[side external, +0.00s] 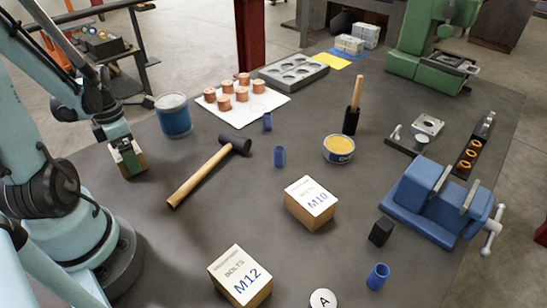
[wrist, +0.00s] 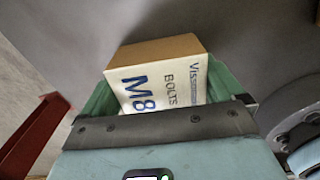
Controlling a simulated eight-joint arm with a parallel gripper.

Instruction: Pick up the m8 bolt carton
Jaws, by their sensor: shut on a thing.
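The M8 bolt carton (wrist: 160,88) fills the middle of the wrist view, a brown box with a white label reading "BOLTS M8". My gripper (wrist: 165,100) is shut on it, with a green finger on each side. In the side external view my gripper (side external: 127,160) is at the left of the table, pointing down, and the carton (side external: 133,166) shows as a small brown patch between the fingers. Most of the carton is hidden there by my gripper. I cannot tell whether its underside touches the table.
An M10 carton (side external: 311,203) and an M12 carton (side external: 240,276) stand on the dark table. A blue vise (side external: 438,197) is at the right.

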